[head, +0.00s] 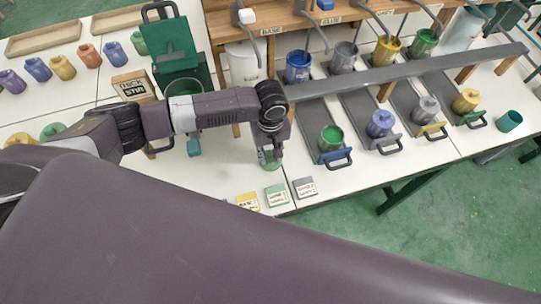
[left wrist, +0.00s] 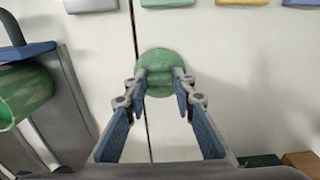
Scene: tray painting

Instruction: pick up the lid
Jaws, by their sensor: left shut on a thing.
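The lid (head: 268,160) is a small green disc, partly hidden under my left gripper (head: 271,147) in the head view. In the left wrist view the lid (left wrist: 160,56) shows as a round green plate with a raised grip. My left gripper (left wrist: 162,80) is shut on that grip, one finger on each side. Whether the lid touches the white table (head: 235,172) I cannot tell. My right gripper is not in view.
A green can (head: 332,137) stands on a tray to the right of the lid; it also shows in the left wrist view (left wrist: 24,90). Several label cards (head: 276,195) lie along the table's front edge. A long grey bar (head: 410,70) crosses above the trays.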

